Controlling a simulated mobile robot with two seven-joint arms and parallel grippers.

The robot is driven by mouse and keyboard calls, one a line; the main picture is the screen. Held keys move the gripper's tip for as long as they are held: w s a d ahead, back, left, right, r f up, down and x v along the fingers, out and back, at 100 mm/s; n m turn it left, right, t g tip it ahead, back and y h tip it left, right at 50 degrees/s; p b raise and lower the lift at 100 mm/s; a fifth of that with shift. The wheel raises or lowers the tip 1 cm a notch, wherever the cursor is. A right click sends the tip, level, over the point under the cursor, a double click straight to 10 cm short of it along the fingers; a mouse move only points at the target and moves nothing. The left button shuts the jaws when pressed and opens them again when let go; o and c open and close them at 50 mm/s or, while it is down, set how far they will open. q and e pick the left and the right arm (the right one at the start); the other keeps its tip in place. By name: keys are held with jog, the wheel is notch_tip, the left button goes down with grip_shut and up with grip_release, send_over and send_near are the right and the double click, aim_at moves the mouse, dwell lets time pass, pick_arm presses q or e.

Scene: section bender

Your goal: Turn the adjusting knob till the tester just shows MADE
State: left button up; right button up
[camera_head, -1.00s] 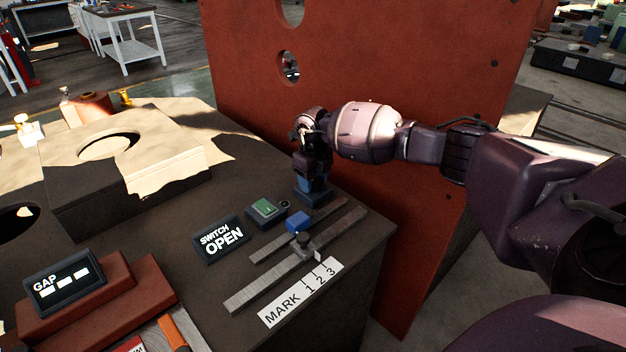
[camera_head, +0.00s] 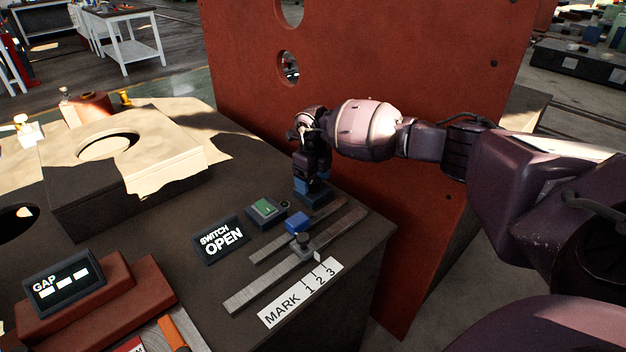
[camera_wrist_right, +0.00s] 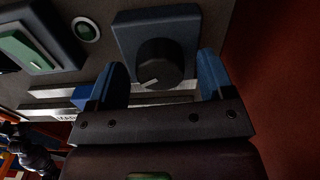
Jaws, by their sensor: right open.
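The adjusting knob (camera_wrist_right: 160,64) is a black round knob with a pale pointer line, on a dark square base (camera_wrist_right: 125,35) in the right wrist view. In the head view its base (camera_head: 314,198) shows at the table's right, and my gripper hides the knob. My right gripper (camera_wrist_right: 162,76) is open, its blue fingers on either side of the knob. Gaps show between knob and fingers; the gripper also shows in the head view (camera_head: 313,184), pointing down. The tester display (camera_head: 221,240) reads SWITCH OPEN. My left gripper is not in view.
A green-topped switch box (camera_head: 266,210) and a small round lamp (camera_head: 286,204) stand left of the knob. In front lie metal bars with a blue block (camera_head: 297,221) and a MARK 1 2 3 plate (camera_head: 300,292). A red upright plate (camera_head: 420,110) rises close behind my arm.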

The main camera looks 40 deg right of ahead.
aim_at(313, 179)
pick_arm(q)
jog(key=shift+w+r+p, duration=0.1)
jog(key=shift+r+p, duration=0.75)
pick_arm(e)
notch_tip(313, 179, up, 10)
jog(key=shift+r, duration=0.25)
dwell(0.6)
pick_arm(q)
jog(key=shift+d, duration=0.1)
pick_arm(e)
jog(key=shift+f, duration=0.1)
dwell(0.7)
jog(key=m+b, duration=0.1)
jog(key=f+m+b, duration=0.1)
jog(key=shift+m, duration=1.2)
notch_tip(313, 179, down, 9)
jog(key=b, duration=0.2)
jog(key=shift+r+b, duration=0.15)
jog(key=shift+b, duration=0.2)
jog(key=shift+f, duration=0.5)
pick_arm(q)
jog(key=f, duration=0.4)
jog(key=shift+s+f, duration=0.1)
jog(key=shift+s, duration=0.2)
